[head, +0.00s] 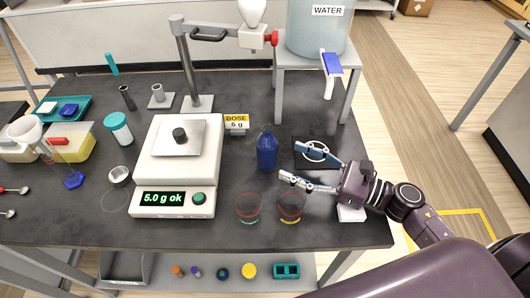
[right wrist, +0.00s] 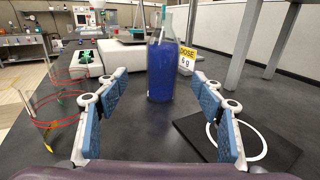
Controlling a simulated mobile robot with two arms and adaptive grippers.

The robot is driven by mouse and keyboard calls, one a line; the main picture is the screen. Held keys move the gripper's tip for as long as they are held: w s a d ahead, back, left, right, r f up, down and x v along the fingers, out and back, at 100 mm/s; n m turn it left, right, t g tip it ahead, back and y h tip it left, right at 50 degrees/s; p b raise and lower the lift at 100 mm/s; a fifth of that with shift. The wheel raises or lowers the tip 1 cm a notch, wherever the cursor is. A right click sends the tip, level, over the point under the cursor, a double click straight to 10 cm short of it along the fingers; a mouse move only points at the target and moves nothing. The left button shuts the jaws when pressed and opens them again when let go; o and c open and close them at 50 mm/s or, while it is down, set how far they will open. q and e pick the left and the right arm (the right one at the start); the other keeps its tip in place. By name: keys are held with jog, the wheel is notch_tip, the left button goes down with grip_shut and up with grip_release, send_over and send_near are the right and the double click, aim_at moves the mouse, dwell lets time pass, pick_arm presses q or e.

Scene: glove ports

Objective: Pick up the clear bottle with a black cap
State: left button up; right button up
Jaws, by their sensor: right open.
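A bottle with a clear neck and deep blue contents (head: 267,152) stands upright on the dark table, just right of the scale. In the right wrist view it (right wrist: 162,72) stands straight ahead, between the finger lines. My right gripper (head: 292,162) comes in from the right, open and empty, fingers pointing at the bottle. Its fingertips (right wrist: 158,84) are just short of the bottle, apart from it. My left gripper is not in view.
Two red-banded clear cups (head: 248,208) (head: 291,207) stand near the front edge, close to the gripper. A white scale (head: 151,168) reads "5.0 g ok". A dark mat with a white ring (head: 315,152) lies beside the fingers. A water tank (head: 318,32) stands on a raised stand behind.

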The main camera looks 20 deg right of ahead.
aim_at(267, 150)
jog(key=shift+w+a+f, duration=0.15)
jog(key=shift+a, duration=0.1)
jog(key=shift+w+a+p, duration=0.35)
jog(key=shift+w+a, duration=0.15)
jog(key=shift+a, duration=0.05)
jog(key=p+x, duration=0.1)
jog(key=x, duration=0.2)
jog(key=p+x, duration=0.2)
jog(key=shift+w, duration=0.5)
jog(key=shift+w+a, duration=0.15)
jog(key=shift+a, duration=0.15)
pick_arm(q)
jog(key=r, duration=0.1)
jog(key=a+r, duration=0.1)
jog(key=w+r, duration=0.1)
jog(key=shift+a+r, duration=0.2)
pick_arm(e)
jog(key=shift+c, duration=0.2)
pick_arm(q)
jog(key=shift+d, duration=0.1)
pick_arm(e)
jog(key=c, duration=1.6)
